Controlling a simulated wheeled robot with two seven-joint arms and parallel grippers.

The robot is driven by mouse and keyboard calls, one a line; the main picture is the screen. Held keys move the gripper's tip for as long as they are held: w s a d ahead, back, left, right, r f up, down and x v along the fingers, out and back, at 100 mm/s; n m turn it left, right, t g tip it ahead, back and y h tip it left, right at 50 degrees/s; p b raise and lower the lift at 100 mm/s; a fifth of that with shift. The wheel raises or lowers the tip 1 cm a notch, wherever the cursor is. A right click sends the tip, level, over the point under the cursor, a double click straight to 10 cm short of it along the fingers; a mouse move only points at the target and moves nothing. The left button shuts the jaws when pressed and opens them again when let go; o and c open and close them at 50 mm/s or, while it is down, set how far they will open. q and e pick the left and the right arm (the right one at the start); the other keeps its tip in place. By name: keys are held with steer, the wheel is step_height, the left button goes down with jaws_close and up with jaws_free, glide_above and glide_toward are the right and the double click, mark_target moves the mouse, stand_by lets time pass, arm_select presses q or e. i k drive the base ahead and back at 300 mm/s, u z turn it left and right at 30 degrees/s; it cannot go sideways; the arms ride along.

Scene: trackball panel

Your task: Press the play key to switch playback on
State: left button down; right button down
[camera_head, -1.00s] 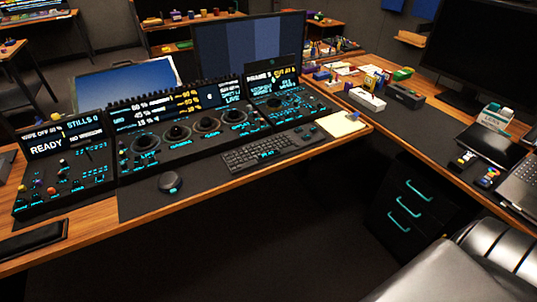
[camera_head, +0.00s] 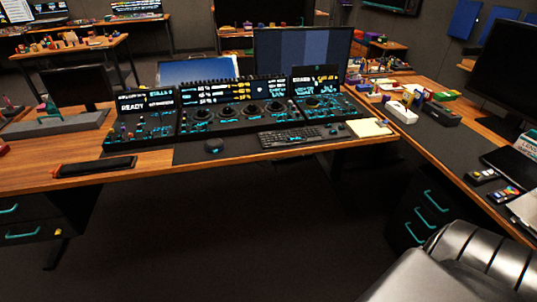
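The trackball panel (camera_head: 250,118) stands on the wooden desk as a wide black console in three sections. Its middle section has several trackballs with rings, and lit displays run along its top. The left section (camera_head: 148,128) shows the word READY on its display. The right section (camera_head: 325,106) has lit cyan and yellow markings. The play key is too small to tell apart from the other lit keys. Neither of my grippers is in view.
A black pad (camera_head: 95,166) lies at the desk's left. A black leather chair (camera_head: 465,265) fills the bottom right. The dark floor (camera_head: 250,230) before the desk is clear.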

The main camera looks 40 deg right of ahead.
mark_target(296, 139)
steer(key=u, duration=0.2)
steer(key=k, duration=0.5)
steer(key=u, duration=0.4)
steer(key=i, duration=1.2)
steer(key=z, duration=0.45)
steer(key=i, duration=1.1)
steer(key=z, duration=1.25)
steer(key=i, duration=0.3)
steer(key=z, duration=0.2)
